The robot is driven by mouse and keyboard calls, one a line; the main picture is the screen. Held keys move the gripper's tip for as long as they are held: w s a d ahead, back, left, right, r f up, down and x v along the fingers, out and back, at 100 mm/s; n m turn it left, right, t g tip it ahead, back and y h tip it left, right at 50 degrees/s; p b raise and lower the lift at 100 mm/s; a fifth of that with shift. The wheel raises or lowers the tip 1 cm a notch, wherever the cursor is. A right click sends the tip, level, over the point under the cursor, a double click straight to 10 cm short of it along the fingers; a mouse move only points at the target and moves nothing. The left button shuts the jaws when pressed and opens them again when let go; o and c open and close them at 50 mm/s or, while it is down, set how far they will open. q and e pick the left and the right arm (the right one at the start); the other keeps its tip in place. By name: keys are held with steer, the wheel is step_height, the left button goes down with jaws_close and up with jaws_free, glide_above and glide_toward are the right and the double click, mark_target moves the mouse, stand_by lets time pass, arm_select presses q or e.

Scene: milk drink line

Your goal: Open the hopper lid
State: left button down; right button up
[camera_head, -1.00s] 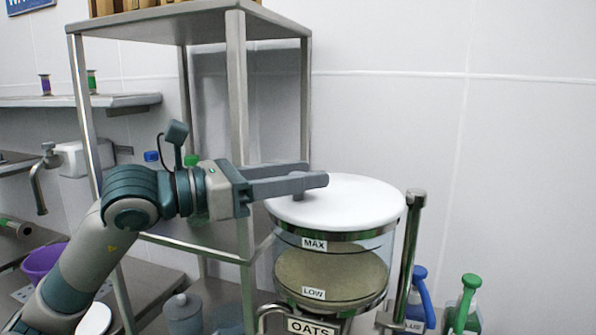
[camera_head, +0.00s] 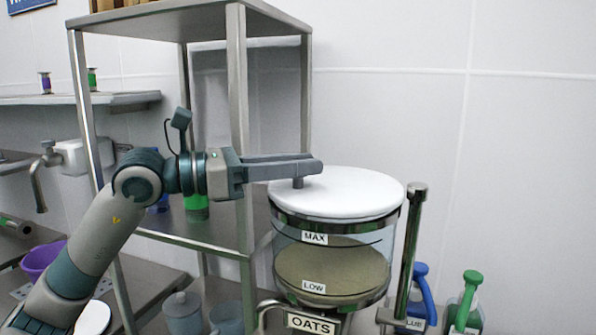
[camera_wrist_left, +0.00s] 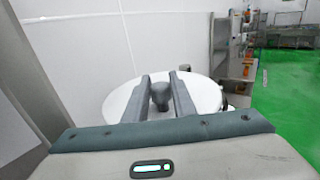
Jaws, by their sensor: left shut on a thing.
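The hopper is a clear round drum labelled OATS (camera_head: 310,325) with oats (camera_head: 330,272) inside. Its white round lid (camera_head: 355,190) sits over the metal rim, its left side slightly raised so that it tilts a little toward the right. My left gripper (camera_head: 305,167) reaches in from the left and is shut on the grey lid knob (camera_head: 298,183). In the left wrist view the knob (camera_wrist_left: 160,97) shows between the two fingers, with the white lid (camera_wrist_left: 210,95) behind. My right gripper is out of view.
A metal post (camera_head: 410,250) stands right beside the hopper. Blue (camera_head: 424,290) and green (camera_head: 466,300) spray bottles stand to its right. A steel shelf frame (camera_head: 238,100) rises behind my left arm. The space above the lid is free.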

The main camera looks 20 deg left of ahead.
arm_select(q)
steer(key=c, duration=1.5)
jaws_free()
steer(key=shift+w, duration=0.1)
steer(key=shift+a, duration=0.1)
steer(key=shift+s+a+f+b, duration=0.1)
steer(key=shift+s+a+b, duration=0.2)
steer(key=shift+a+b, duration=0.1)
steer(key=b+v, duration=0.8)
steer(key=v, duration=0.8)
steer(key=shift+a, duration=0.2)
